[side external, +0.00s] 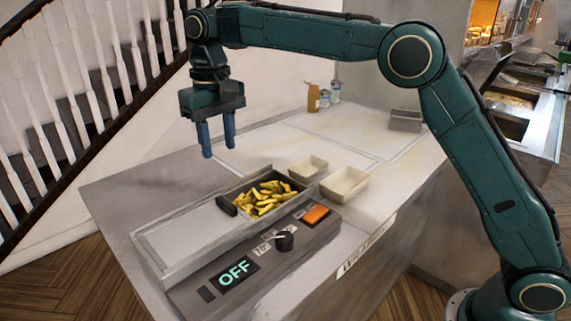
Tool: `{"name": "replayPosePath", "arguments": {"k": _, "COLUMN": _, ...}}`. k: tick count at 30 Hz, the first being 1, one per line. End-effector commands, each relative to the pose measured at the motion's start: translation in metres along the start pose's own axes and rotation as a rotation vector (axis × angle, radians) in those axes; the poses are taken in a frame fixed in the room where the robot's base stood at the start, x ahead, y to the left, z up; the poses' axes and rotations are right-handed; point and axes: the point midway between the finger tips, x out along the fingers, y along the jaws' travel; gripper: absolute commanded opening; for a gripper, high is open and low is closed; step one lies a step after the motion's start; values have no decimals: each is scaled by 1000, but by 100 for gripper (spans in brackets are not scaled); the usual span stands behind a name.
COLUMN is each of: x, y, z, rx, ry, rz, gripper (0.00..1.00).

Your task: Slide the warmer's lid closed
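The warmer (255,268) sits on the counter, with its front panel reading OFF and showing a dark knob and an orange button. Its flat grey lid (190,238) lies at the left, leaving the right part uncovered. A dark handle (227,205) stands at the lid's right end. Yellow fries (265,197) lie in the uncovered well. My gripper (218,150) hangs above and behind the warmer, pointing down. Its two blue fingers are apart with nothing between them. It touches neither lid nor handle.
Two empty paper trays (345,183) (308,168) stand just right of the warmer. A mustard-coloured bottle (313,98), small jars (335,92) and a grey metal box (405,120) are at the back. The counter's middle is clear. A stair railing (75,95) rises behind the left side.

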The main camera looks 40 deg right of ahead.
Motion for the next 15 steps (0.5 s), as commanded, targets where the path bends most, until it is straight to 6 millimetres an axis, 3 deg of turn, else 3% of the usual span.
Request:
{"name": "replayPosePath", "arguments": {"k": 8, "x": 6, "y": 0, "z": 0, "rx": 0, "ry": -1, "rz": 0, "gripper": 38}}
{"name": "replayPosePath", "arguments": {"k": 15, "x": 26, "y": 1, "z": 1, "rx": 0, "ry": -2, "rz": 1, "gripper": 38}}
